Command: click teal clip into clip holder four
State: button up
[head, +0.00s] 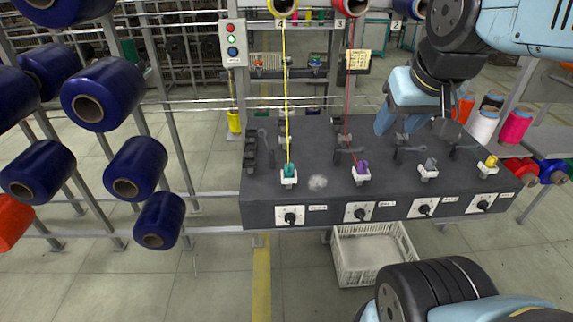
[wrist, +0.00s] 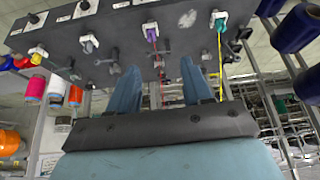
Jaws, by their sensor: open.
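The teal clip (head: 290,169) is at the white clip holder (head: 289,181) on the far left of the dark bench, in line with number plate 4. A yellow thread runs up from it. Whether it is fully clicked in cannot be told. In the wrist view the teal clip (wrist: 221,24) is at the upper right. My gripper (head: 390,127) is over the bench's back part, right of the teal clip and apart from it. In the wrist view, my gripper (wrist: 151,58) has its blue fingers spread with nothing between them.
A purple clip (head: 361,167) with a red thread, a grey clip (head: 430,163) and a yellow clip (head: 491,161) are at the other holders. Dark levers (head: 350,152) stand behind the holders. Blue spools (head: 104,93) fill the left rack. A white crate (head: 372,256) is below the bench.

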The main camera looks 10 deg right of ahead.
jog(key=shift+c, duration=0.3)
jog(key=shift+w+a+n, duration=0.2)
jog(key=shift+w+n, duration=0.1)
jog(key=shift+w, duration=0.1)
jog(key=shift+c, duration=0.2)
jog(key=n+g, duration=0.6)
jog(key=n, duration=1.1)
send_over(289, 165)
notch_tip(289, 165, down, 12)
jog(key=shift+f, duration=4.55)
grip_shut()
jog(key=shift+r, duration=2.3)
